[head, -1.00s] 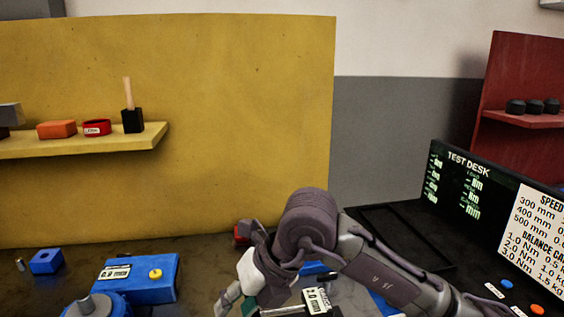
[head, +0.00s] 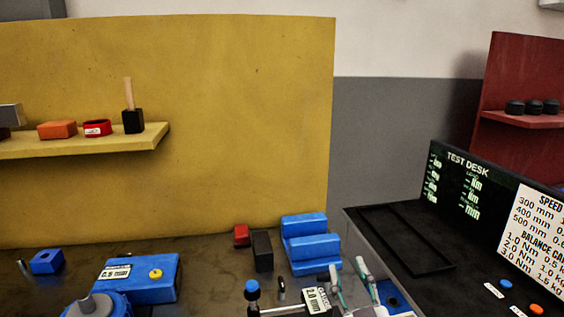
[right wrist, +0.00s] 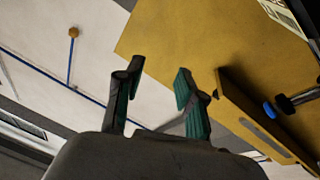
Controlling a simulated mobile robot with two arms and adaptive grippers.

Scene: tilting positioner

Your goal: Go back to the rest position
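My right gripper (head: 347,267) is low in the head view, right of centre, with its two green-padded fingers pointing up. In the right wrist view the same gripper (right wrist: 156,80) has its fingers apart, with nothing between them. In the head view it shows in front of the bench, near the stepped blue block (head: 303,250); I cannot tell how far apart they are. Most of the right arm is out of the picture. My left gripper is not in view.
On the bench stand a blue box with a yellow button (head: 140,283), a black block (head: 262,252) and a red block (head: 241,235). A blue-knobbed device with a label (head: 317,301) is left of the gripper. The test desk screen (head: 460,190) is right.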

